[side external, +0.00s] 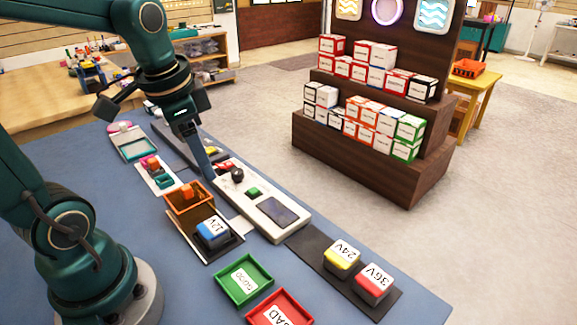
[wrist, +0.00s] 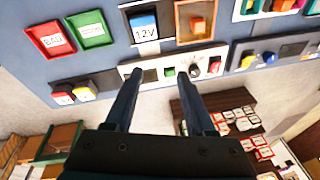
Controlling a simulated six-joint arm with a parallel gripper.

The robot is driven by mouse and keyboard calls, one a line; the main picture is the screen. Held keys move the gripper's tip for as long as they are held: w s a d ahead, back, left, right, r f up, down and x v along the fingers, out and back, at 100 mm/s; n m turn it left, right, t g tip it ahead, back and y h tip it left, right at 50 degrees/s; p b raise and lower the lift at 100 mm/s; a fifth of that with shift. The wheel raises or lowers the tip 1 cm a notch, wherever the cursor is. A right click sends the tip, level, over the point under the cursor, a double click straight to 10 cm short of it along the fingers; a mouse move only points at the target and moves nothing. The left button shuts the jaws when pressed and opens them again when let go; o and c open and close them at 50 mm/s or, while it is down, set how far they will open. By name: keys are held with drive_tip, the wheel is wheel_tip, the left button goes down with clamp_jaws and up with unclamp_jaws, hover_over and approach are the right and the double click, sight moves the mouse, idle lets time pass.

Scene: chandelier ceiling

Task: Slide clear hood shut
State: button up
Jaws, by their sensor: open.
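The hood (side external: 177,207) looks like an orange-tinted, see-through box with an orange block-like handle (side external: 185,191). It stands at the far end of a dark pad with a pale edge. A blue and white 12V block (side external: 212,231) sits uncovered beside it on the near part of the pad. The hood also shows at the top of the wrist view (wrist: 181,38), right of the 12V block (wrist: 144,27). My gripper (side external: 208,174) is above the white control panel, behind and right of the hood, apart from it. In the wrist view my gripper (wrist: 158,77) is open with nothing between its fingers.
The white panel (side external: 292,230) carries a dark knob, a green button and a screen. Green (side external: 243,280) and red (side external: 279,309) trays lie nearer. Yellow (side external: 341,258) and red (side external: 373,285) blocks sit on a dark strip at right. Small sorting trays stand beyond the hood.

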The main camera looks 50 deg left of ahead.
sight(185, 187)
drive_tip(key=a+f, duration=0.1)
drive_tip(key=a, duration=0.1)
drive_tip(key=a+f+n+g, duration=0.1)
drive_tip(key=a+f, duration=0.1)
drive_tip(key=a, duration=0.1)
drive_tip(key=a+f+n+g, duration=0.1)
drive_tip(key=a, duration=0.2)
drive_tip(key=shift+s+f+h, duration=0.25)
drive_tip(key=shift+s+h, duration=0.05)
drive_tip(key=shift+h, duration=0.1)
drive_tip(key=shift+s+a+f+n+g, duration=0.2)
drive_tip(key=shift+f+n+g, duration=0.1)
drive_tip(key=shift+n, duration=0.1)
drive_tip(key=shift+f, duration=2.45)
clamp_jaws()
